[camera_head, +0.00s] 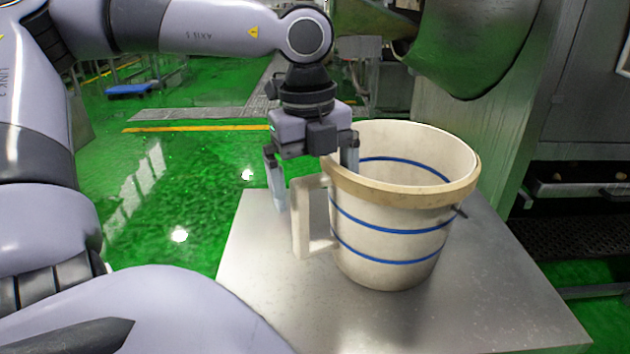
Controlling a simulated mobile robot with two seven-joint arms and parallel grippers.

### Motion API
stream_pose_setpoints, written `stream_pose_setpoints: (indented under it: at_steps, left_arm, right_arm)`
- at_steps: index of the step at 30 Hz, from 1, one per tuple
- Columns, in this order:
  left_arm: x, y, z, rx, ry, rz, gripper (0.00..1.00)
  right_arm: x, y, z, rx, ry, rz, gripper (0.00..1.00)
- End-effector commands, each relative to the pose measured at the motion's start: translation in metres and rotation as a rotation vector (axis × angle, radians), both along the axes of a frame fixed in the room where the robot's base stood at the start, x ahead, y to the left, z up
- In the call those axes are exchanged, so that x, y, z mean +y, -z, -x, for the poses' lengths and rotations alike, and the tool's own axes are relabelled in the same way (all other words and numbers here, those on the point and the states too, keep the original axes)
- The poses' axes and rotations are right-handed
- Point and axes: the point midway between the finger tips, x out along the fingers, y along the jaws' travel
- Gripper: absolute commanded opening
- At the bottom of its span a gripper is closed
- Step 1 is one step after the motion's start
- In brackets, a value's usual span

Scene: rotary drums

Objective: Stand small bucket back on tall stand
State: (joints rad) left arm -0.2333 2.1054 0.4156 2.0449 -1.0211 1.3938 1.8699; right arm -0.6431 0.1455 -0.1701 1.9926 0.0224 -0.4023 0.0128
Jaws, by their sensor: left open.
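A cream bucket (385,262) with blue bands and a tan rim stands upright on the metal top of the stand (275,325). Its square side handle (302,225) points left. My left gripper (315,185) is open, pointing down over the handle side of the bucket. One finger is to the left of the handle; the other is at the bucket's rim, near the handle's top. I cannot tell whether the fingers touch the bucket. The inside bottom of the bucket is hidden. My right gripper is not in view.
A large metal drum (470,45) and a grey machine housing (450,110) stand behind the bucket. A dark rack (580,220) is at the right. Green floor (150,210) lies open to the left. The stand's top is bare in front of the bucket.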

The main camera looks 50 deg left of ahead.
Motion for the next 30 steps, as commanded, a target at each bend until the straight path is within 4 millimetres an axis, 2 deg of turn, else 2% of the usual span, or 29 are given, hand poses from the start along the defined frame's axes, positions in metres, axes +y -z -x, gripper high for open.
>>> stream_pose_setpoints:
  at_steps: [12, 16, 21, 30]
  left_arm:
    - [0.004, -0.083, 0.002, -0.005, 0.0, -0.003, 1.0]
    - [0.006, -0.104, 0.003, -0.004, 0.001, -0.003, 1.0]
    - [0.006, -0.116, 0.004, -0.003, 0.002, -0.001, 1.0]
    - [0.006, -0.118, 0.004, -0.001, 0.003, -0.001, 1.0]
  right_arm:
    - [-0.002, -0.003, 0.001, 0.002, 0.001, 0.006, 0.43]
    - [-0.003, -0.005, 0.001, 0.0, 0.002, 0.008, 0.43]
    - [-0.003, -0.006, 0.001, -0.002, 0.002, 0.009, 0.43]
    - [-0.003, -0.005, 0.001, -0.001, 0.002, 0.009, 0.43]
